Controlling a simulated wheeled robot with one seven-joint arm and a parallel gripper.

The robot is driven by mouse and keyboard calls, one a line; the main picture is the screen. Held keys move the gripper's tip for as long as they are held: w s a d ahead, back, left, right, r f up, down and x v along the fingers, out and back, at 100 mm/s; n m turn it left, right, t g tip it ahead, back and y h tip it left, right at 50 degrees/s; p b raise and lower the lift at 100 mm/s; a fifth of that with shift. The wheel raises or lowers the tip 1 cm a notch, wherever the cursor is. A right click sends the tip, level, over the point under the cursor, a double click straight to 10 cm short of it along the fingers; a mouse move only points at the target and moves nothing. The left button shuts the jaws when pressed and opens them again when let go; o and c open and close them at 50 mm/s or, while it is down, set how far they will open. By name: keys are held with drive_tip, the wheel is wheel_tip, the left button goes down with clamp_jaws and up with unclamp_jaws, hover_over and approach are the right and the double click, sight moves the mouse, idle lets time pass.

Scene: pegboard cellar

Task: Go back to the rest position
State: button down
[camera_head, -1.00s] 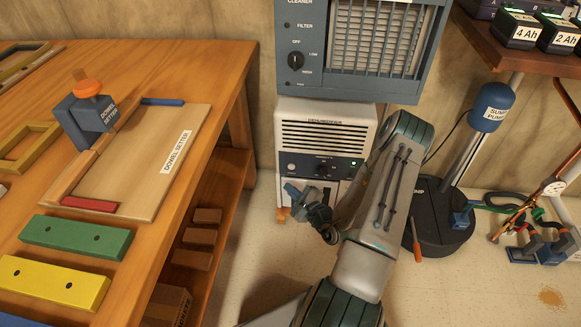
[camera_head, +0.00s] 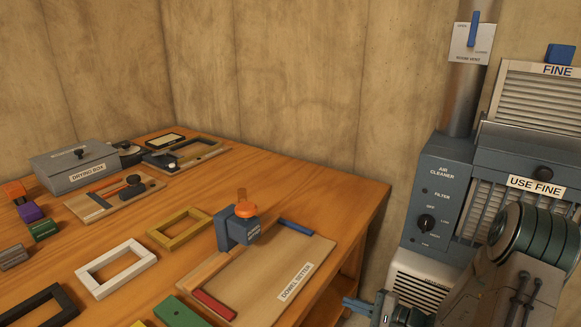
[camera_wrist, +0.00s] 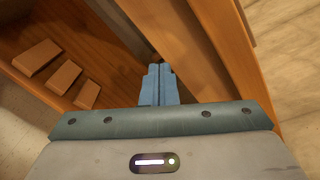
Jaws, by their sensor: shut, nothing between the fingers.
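My gripper (camera_head: 356,304) shows at the bottom of the head view, just right of the workbench's right end. My arm comes in from the lower right corner. In the wrist view my gripper's blue fingers (camera_wrist: 159,72) are together with nothing between them. They point toward the wooden bench's side, with a lower shelf (camera_wrist: 22,84) to the left. No held object is in view.
The workbench (camera_head: 345,215) carries a dowel setter (camera_head: 238,228), a white frame (camera_head: 95,268), an olive frame (camera_head: 157,232) and a drying box (camera_head: 60,172). An air cleaner (camera_head: 440,183) stands to the right. Several wooden blocks (camera_wrist: 62,78) lie on the shelf below.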

drive_tip(key=s+a+r+n+g+p, duration=0.1)
drive_tip(key=s+r+g, duration=0.1)
drive_tip(key=r, duration=0.1)
drive_tip(key=s+a+r+n+g+p, duration=0.1)
drive_tip(key=a+r+n+g+p, duration=0.1)
drive_tip(key=r, duration=0.2)
drive_tip(key=s+a+r+n+g+p, duration=0.1)
drive_tip(key=s+a+r+n+g, duration=0.1)
drive_tip(key=r, duration=0.2)
drive_tip(key=shift+s+a+r+p, duration=0.2)
drive_tip(key=shift+s+a+p, duration=0.1)
drive_tip(key=shift+p, duration=0.1)
drive_tip(key=s+d+r+n+h+p, duration=0.1)
drive_tip(key=s+r+h+p, duration=0.3)
drive_tip(key=r, duration=0.6)
drive_tip(key=s+d+r+n+h+p, duration=0.1)
drive_tip(key=s+r+n+h+p, duration=0.3)
drive_tip(key=r+p, duration=0.3)
drive_tip(key=s+d+r+n+h+p, duration=0.2)
drive_tip(key=s+r+h+p, duration=0.3)
drive_tip(key=r, duration=0.7)
drive_tip(key=shift+s+r+n+g+p, duration=0.3)
drive_tip(key=shift+s+n+p, duration=0.3)
drive_tip(key=shift+p, duration=0.15)
